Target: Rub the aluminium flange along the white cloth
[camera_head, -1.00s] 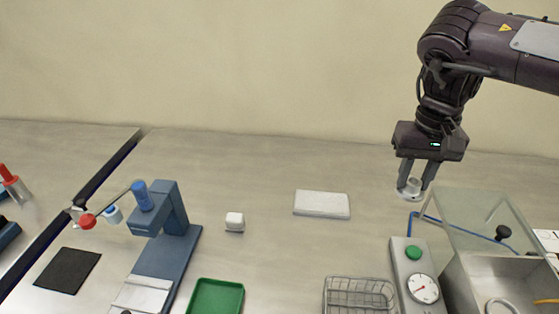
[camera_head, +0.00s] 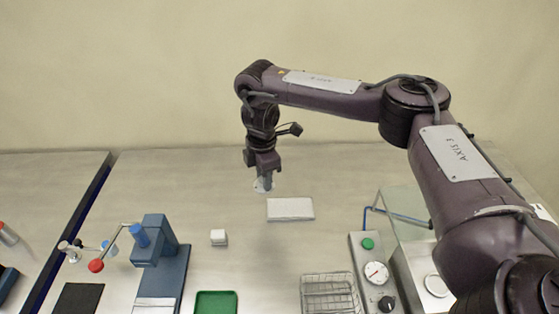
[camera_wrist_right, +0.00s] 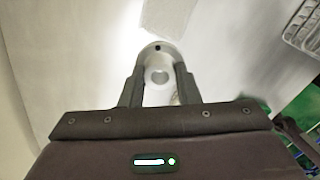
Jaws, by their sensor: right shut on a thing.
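My right gripper (camera_head: 263,184) is shut on the aluminium flange (camera_head: 262,185), a small silvery ring-like part. In the right wrist view the flange (camera_wrist_right: 160,62) sits between the two dark fingers of the gripper (camera_wrist_right: 159,85), with its round opening showing. The white cloth (camera_head: 290,209) lies flat on the table, just in front and to the right of the flange in the head view. It also shows in the right wrist view (camera_wrist_right: 168,16), ahead of the flange and apart from it in the picture. My left gripper is not in view.
A white block (camera_head: 218,237), a green tray (camera_head: 215,302) and a wire basket (camera_head: 330,292) stand nearer the front. A blue press (camera_head: 158,245) with a red-knobbed lever is at left. A gauge box (camera_head: 375,270) stands right. The table behind the cloth is clear.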

